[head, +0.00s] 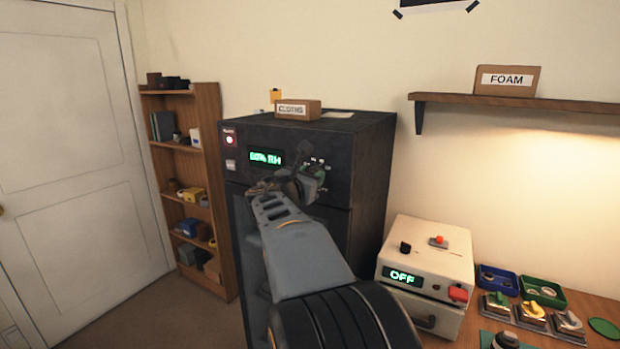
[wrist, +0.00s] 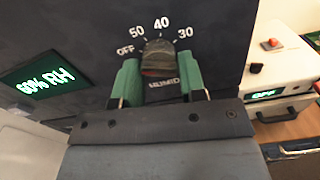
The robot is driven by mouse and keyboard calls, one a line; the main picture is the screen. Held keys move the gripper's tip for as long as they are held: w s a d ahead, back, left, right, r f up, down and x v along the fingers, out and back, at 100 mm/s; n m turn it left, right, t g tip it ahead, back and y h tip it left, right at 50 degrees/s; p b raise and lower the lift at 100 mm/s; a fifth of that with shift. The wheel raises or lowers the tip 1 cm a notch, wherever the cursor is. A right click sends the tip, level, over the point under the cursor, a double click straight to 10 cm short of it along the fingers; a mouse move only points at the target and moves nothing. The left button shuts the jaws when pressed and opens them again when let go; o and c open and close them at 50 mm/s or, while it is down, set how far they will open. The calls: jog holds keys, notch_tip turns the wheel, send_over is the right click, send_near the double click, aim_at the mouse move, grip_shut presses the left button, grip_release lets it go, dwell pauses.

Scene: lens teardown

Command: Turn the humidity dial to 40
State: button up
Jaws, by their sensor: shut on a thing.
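The humidity dial (wrist: 159,60) is a dark, worn knob on the front of the black cabinet (head: 371,170). In the wrist view, the marks OFF, 50, 40 and 30 run in an arc above it, with 40 near the top. I cannot make out a pointer line on the knob. My gripper (wrist: 159,66) is shut on the dial, one green finger on each side. In the head view my gripper (head: 311,182) and arm hide the dial. The green display (wrist: 45,79) reads 60% RH; it also shows in the head view (head: 266,157).
A red-lit switch (head: 229,140) is left of the display. A white box (head: 440,245) reading OFF stands on the wooden bench at right, beside blue (head: 515,285) and green trays. A wooden shelf unit (head: 212,150) stands left of the cabinet.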

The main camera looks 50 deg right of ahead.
jog(key=shift+f+b, duration=0.1)
jog(key=shift+b, duration=0.2)
jog(key=shift+w+r+m+b, duration=0.1)
jog(key=shift+r+m+b, duration=0.1)
jog(key=shift+m+b, duration=4.15)
jog(key=shift+r+m+b, duration=0.15)
jog(key=shift+m+b, duration=3.95)
jog(key=shift+m, duration=0.35)
jog(key=shift+r, duration=0.1)
jog(key=o, duration=0.9)
jog(key=shift+d, duration=0.1)
jog(key=shift+c, duration=0.2)
